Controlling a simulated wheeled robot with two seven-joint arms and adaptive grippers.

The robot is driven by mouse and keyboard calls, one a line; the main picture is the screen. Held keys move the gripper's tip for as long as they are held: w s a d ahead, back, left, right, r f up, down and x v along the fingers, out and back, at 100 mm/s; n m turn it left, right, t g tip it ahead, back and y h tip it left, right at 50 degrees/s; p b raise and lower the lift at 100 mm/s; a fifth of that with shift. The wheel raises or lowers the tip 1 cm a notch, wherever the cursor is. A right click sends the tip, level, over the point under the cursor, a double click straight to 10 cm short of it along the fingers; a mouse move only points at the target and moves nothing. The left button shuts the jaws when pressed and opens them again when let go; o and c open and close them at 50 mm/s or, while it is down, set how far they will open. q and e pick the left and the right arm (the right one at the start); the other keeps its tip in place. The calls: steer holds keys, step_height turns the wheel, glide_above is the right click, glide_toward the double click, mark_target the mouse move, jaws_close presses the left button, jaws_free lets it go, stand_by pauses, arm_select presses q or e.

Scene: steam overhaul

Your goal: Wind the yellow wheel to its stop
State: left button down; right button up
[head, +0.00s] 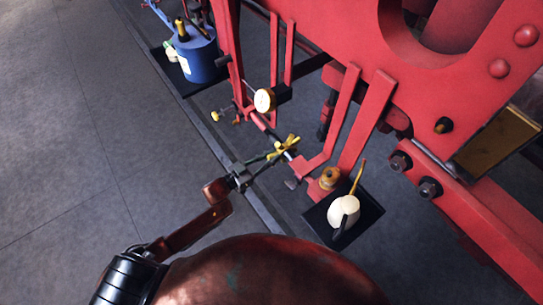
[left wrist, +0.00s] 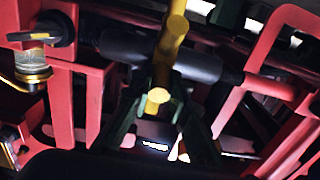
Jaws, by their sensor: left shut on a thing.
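The yellow wheel (head: 284,147) sits on a red pipe fitting low on the red frame, and shows as crossed yellow bars. My left gripper (head: 270,154) reaches it from the lower left, with its fingers shut on one of the bars. In the left wrist view, a yellow bar (left wrist: 174,40) runs down toward the dark green fingers, and its round yellow end (left wrist: 157,97) shows between them. A dark cylinder (left wrist: 190,62) lies behind the bar. The exact finger contact is partly hidden. My right gripper is in neither view.
A white-faced gauge (head: 264,100) and a small yellow-handled valve (head: 228,116) are just above and left of the wheel. A pale oil can (head: 343,212) stands on a black tray at the right. A blue can (head: 195,57) stands at the back. Grey floor on the left is clear.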

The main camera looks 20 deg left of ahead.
arm_select(q)
steer(key=f, duration=0.2)
steer(key=shift+s+f+b, duration=0.2)
steer(key=shift+f+b, duration=0.1)
steer(key=shift+b, duration=0.05)
steer(key=shift+w+d+f+b, duration=0.15)
steer(key=shift+f+b, duration=0.25)
steer(key=shift+f, duration=0.25)
steer(key=shift+w+f+b, duration=0.1)
steer(key=shift+f+b, duration=0.3)
steer(key=shift+f, duration=0.2)
steer(key=shift+w+d+f, duration=0.1)
steer(key=shift+f, duration=0.1)
steer(key=shift+w+d+f+b, duration=0.25)
steer(key=shift+w+f+b, duration=0.1)
steer(key=shift+f+b, duration=0.2)
steer(key=shift+r, duration=0.1)
steer(key=shift+w+d, duration=0.1)
